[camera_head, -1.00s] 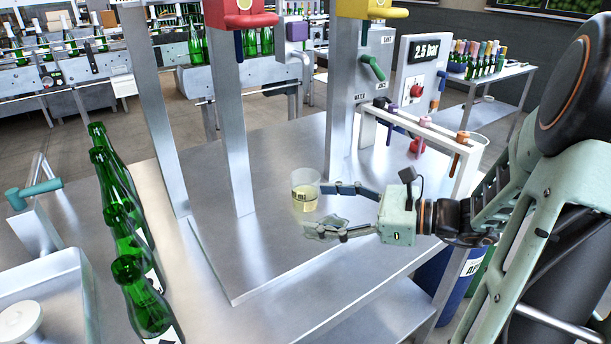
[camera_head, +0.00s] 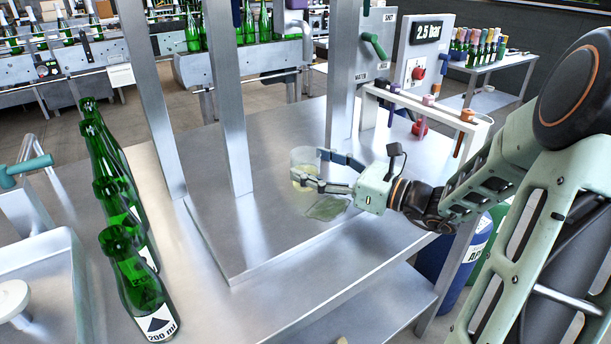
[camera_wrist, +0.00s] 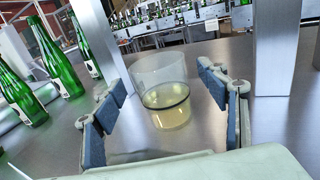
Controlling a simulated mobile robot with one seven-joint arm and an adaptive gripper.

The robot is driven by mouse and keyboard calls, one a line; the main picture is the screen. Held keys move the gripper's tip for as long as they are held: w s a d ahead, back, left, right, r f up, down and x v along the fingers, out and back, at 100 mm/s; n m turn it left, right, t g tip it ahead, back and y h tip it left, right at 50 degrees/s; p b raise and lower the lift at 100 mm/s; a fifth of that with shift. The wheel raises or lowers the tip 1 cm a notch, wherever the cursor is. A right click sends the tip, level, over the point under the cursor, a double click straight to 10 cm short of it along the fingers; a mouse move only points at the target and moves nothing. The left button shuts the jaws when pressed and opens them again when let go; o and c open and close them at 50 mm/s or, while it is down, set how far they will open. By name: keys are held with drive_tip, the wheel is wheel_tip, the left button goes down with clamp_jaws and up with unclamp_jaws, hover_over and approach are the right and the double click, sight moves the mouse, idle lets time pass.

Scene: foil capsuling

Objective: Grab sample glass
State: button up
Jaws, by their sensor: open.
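The sample glass (camera_head: 304,168) is a clear cup with pale yellow liquid in its lower part. It stands upright on the steel table, and it also shows in the wrist view (camera_wrist: 163,90). My gripper (camera_head: 325,172) is open at the glass, with one finger on its far side and one across its near side in the head view. In the wrist view my gripper (camera_wrist: 165,105) has its blue-padded fingers left and right of the glass, with visible gaps. A flat, clear, greenish patch (camera_head: 328,207) lies on the table below my gripper.
Several green bottles (camera_head: 140,285) stand in a row at the left. Steel posts (camera_head: 228,110) rise from the table behind the glass. A white rack (camera_head: 425,104) with coloured handles stands at the right. The steel table (camera_head: 270,235) is clear in front.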

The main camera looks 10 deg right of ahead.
sight(294, 150)
drive_tip(key=shift+x, duration=1.15)
drive_tip(key=c, duration=1.4)
drive_tip(key=shift+c, duration=0.7)
drive_tip(key=shift+r+p, duration=0.4)
drive_tip(key=shift+r, duration=0.65)
drive_tip(key=s+a+r+p, duration=0.1)
drive_tip(key=s+r+p, duration=0.3)
drive_tip(key=s+r, duration=0.7)
drive_tip(key=shift+s+a+p, duration=0.35)
drive_tip(key=shift+s, duration=1.05)
